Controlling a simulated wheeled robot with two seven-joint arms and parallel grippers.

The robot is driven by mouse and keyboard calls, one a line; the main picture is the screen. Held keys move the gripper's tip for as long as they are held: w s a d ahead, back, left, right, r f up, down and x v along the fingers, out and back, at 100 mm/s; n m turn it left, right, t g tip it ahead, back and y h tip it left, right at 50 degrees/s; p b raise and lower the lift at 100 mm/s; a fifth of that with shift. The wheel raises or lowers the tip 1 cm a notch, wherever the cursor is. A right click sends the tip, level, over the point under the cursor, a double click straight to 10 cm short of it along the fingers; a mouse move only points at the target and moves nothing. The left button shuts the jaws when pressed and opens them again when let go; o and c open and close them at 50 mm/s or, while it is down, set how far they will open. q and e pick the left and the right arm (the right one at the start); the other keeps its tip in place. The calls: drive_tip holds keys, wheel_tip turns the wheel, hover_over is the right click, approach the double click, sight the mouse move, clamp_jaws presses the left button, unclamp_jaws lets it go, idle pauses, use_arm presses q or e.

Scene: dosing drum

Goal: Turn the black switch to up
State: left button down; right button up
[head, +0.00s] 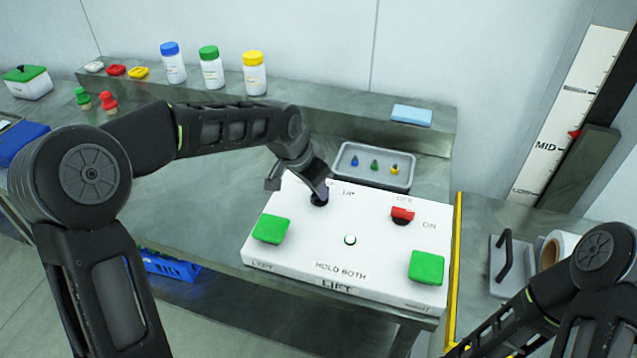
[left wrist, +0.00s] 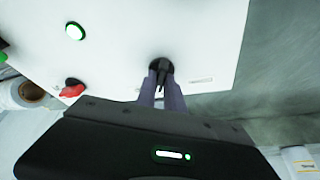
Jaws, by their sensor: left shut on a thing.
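The black switch (head: 319,200) is on the top left of the white control box (head: 300,235), beside an "UP" label. It is partly hidden by my left gripper (head: 318,192) in the head view. In the left wrist view, the black switch (left wrist: 160,68) sits between the fingertips of my left gripper (left wrist: 161,85), which is shut on it. I cannot tell which way the switch points. My right gripper is not visible; only my right arm shows at the lower right.
The box also carries a red switch (head: 402,214), a lit round button (head: 350,240) and green pads left (head: 271,229) and right (head: 427,267). A grey tray (head: 345,160) with small pegs stands behind it. Bottles (head: 212,68) stand on the back shelf.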

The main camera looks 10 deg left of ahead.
use_arm(q)
drive_tip(key=shift+m+g+h+p, duration=0.4)
drive_tip(key=shift+m+p, duration=0.1)
drive_tip(key=shift+m, duration=1.1)
drive_tip(key=c, duration=1.4)
unclamp_jaws()
drive_tip(key=shift+c, duration=0.2)
drive_tip(key=shift+a, duration=0.1)
drive_tip(key=b+v, duration=0.1)
drive_tip(key=v, duration=0.6)
drive_tip(key=shift+r, duration=0.35)
drive_tip(key=shift+a, duration=0.1)
